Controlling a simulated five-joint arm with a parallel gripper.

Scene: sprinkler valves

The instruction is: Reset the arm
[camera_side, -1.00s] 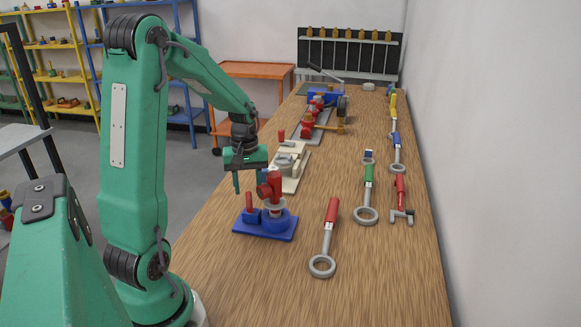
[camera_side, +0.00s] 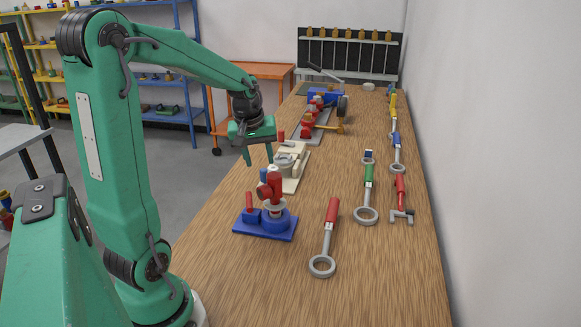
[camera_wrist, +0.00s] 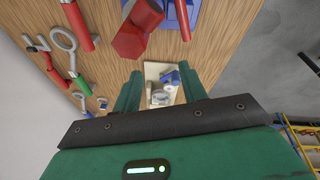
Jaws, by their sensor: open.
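My green gripper (camera_side: 258,155) is open and empty in the side view. It hangs above the table's left side, with its fingers pointing down. The red and blue sprinkler valve on its blue plate (camera_side: 265,226) stands below and slightly in front of it. A beige plate with a grey valve (camera_side: 291,168) lies just beyond. In the wrist view, the two green fingers (camera_wrist: 160,92) are spread apart, and the beige plate (camera_wrist: 152,72) shows between them. The red valve part (camera_wrist: 137,30) is at the top of that view, apart from the fingers.
A red-handled ring wrench (camera_side: 328,237), a green-handled one (camera_side: 367,195) and a red-handled tool (camera_side: 401,200) lie on the wooden table (camera_side: 350,285). More tools line the right side. Red valves on a grey plate (camera_side: 312,124) stand farther back. The front of the table is clear.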

